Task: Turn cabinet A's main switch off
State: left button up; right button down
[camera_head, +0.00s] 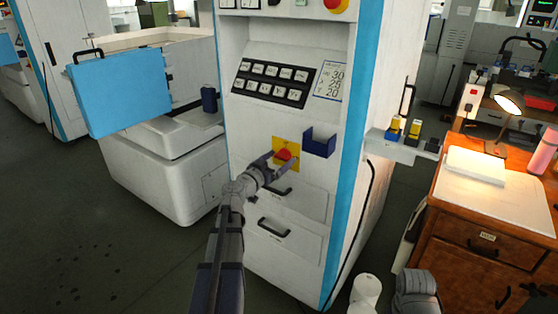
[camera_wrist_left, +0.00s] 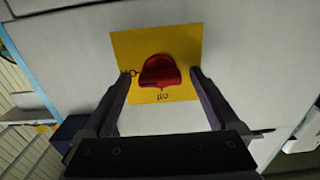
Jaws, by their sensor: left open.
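The main switch is a red knob (camera_head: 284,155) on a yellow plate (camera_head: 278,142) on the white cabinet's front (camera_head: 240,122), above two drawer handles. My left gripper (camera_head: 276,163) is at the plate. In the left wrist view its two fingers (camera_wrist_left: 160,76) are spread, one on each side of the knob, with gaps between. Contact is not visible. My right gripper is not in view.
A dark blue holder (camera_head: 319,142) sticks out just right of the plate. A slanted button panel (camera_head: 272,82) is above. A small shelf (camera_head: 400,143) juts from the cabinet's right side. A wooden desk (camera_head: 480,225) with a lamp stands at right. Floor at left is free.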

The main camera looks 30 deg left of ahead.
pick_arm(q)
jog(key=shift+c, duration=0.3)
jog(key=c, duration=1.3)
jog(key=n, duration=0.4)
jog(key=shift+n, duration=0.4)
jog(key=n, duration=0.4)
jog(key=shift+n, duration=0.3)
jog(key=n, duration=0.4)
jog(key=shift+n, duration=2.4)
